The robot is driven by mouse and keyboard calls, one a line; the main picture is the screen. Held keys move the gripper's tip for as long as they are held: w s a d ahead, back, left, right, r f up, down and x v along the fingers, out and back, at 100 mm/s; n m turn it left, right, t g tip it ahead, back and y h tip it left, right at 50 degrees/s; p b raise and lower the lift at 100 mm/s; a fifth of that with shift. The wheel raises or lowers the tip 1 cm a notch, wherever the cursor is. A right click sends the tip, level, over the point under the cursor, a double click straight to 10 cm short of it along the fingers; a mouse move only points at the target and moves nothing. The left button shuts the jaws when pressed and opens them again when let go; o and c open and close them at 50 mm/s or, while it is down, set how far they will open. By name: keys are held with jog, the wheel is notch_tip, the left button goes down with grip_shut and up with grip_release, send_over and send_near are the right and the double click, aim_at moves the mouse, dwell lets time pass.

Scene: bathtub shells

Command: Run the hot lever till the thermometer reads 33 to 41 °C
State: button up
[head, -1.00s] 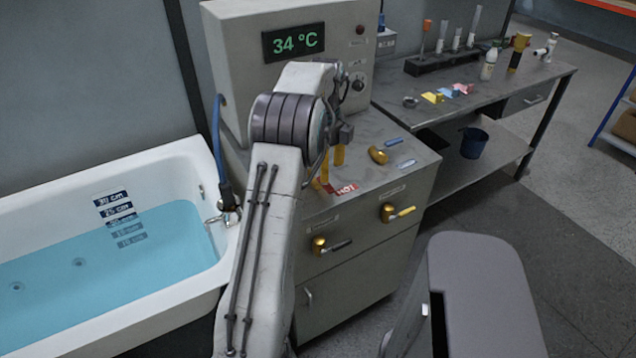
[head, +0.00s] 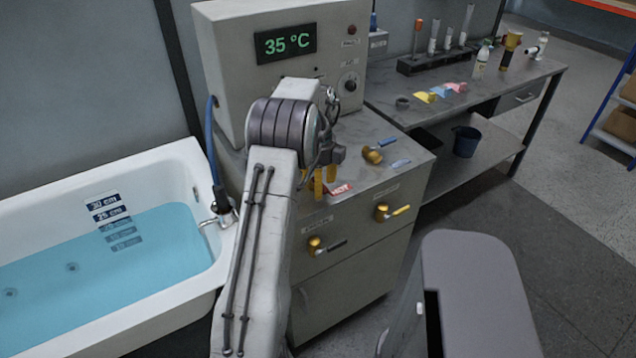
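The thermometer display (head: 285,43) on the grey cabinet reads 35 °C in green. A red HOT label (head: 340,189) lies on the cabinet's top, beside the yellow fingers of my gripper (head: 324,182). My arm hides most of the gripper and whatever is between its fingers, so I cannot see the hot lever clearly or tell whether the fingers are shut. A brass lever with a blue handle (head: 374,156) is to the right on the top. The white tub (head: 165,160) at the left holds blue water (head: 130,255) with depth marks up its wall.
Two more brass levers, one with a dark handle (head: 325,245) and one with a yellow handle (head: 392,212), are on the cabinet front. A metal bench (head: 400,112) with bottles and coloured pieces stands behind right. A blue bucket (head: 466,141) sits on its lower shelf.

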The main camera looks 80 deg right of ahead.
grip_shut()
